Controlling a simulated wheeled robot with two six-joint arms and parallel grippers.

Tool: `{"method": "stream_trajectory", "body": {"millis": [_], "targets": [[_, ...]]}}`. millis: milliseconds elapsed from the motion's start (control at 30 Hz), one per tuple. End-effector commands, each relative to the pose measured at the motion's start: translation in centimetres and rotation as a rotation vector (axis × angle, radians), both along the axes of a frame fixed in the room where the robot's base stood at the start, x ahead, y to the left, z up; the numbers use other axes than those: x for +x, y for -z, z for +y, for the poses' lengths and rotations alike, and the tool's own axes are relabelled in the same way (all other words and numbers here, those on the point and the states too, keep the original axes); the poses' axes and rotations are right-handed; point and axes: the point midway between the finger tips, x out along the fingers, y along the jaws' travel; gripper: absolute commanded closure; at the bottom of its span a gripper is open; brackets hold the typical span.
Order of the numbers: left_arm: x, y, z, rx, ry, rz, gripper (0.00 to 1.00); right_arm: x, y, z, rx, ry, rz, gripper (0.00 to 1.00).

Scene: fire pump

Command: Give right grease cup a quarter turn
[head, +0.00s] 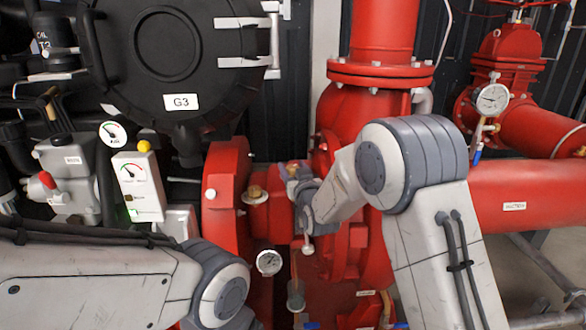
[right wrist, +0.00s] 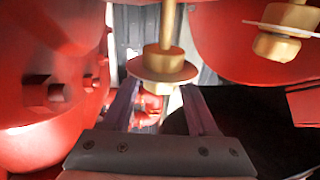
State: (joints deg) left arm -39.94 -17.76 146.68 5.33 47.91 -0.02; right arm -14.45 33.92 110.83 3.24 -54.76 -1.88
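The right grease cup (right wrist: 162,66) is brass with a wide pale disc and a narrow stem. It shows in the upper middle of the right wrist view. My right gripper (right wrist: 161,95) is open, with one finger on each side of the cup's lower end and the tips near the disc. I see no clear contact. In the head view my right gripper (head: 299,184) is at the red pump casing and hides most of this cup. Another brass grease cup (head: 254,194) stands to its left. My left arm enters at lower left; its gripper is not visible.
The red pump casing and flange (head: 226,190) stand close around my right gripper. A small round gauge (head: 269,262) sits below it. A gauge panel (head: 139,186) is at left, and a large red pipe (head: 525,192) runs off to the right.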

Motion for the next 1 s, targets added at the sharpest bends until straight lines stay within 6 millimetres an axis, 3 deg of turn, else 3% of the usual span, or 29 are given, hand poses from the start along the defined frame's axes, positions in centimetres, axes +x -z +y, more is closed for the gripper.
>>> {"method": "stream_trajectory", "body": {"millis": [33, 100, 133, 400, 667, 1000], "targets": [[0.0, 0.0, 0.0, 0.000, 0.000, 0.000, 1.00, 0.0, 0.0, 0.0, 0.000, 0.000, 0.000, 0.65], [0.0, 0.0, 0.0, 0.000, 0.000, 0.000, 1.00, 0.0, 0.0, 0.0, 0.000, 0.000, 0.000, 0.92], [0.0, 0.0, 0.0, 0.000, 0.000, 0.000, 1.00, 0.0, 0.0, 0.0, 0.000, 0.000, 0.000, 1.00], [0.0, 0.2, 0.0, 0.000, 0.000, 0.000, 1.00, 0.0, 0.0, 0.1, 0.001, 0.024, -0.001, 1.00], [0.0, 0.5, 0.0, 0.000, 0.000, 0.000, 1.00, -0.1, 0.0, 0.3, 0.002, 0.157, -0.001, 1.00], [0.0, -1.8, 0.0, 0.000, 0.000, 0.000, 1.00, 0.0, -0.4, 0.3, -0.001, 0.418, 0.000, 1.00]]}}
